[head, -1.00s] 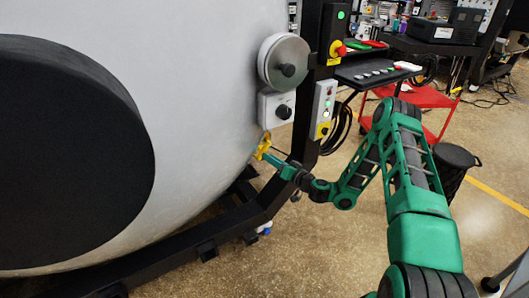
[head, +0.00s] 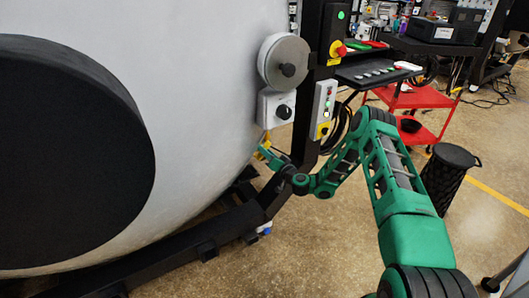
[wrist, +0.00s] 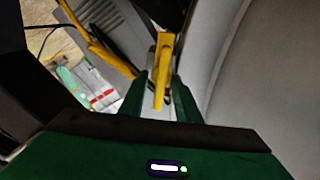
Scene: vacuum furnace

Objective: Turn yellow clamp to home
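The yellow clamp (head: 266,141) sits at the lower right edge of the grey furnace door and is mostly hidden behind my gripper in the head view. In the wrist view the clamp (wrist: 162,72) points toward me, its near end between my two fingers. My gripper (wrist: 160,98) is open around it, with a gap on each side. In the head view my gripper (head: 268,156) is at the door's edge, partly hidden.
The furnace door (head: 215,110) fills the left. A black frame post (head: 308,95) with a control box (head: 324,105) stands just right of the clamp. A red cart (head: 420,98) and black bin (head: 447,178) are farther right.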

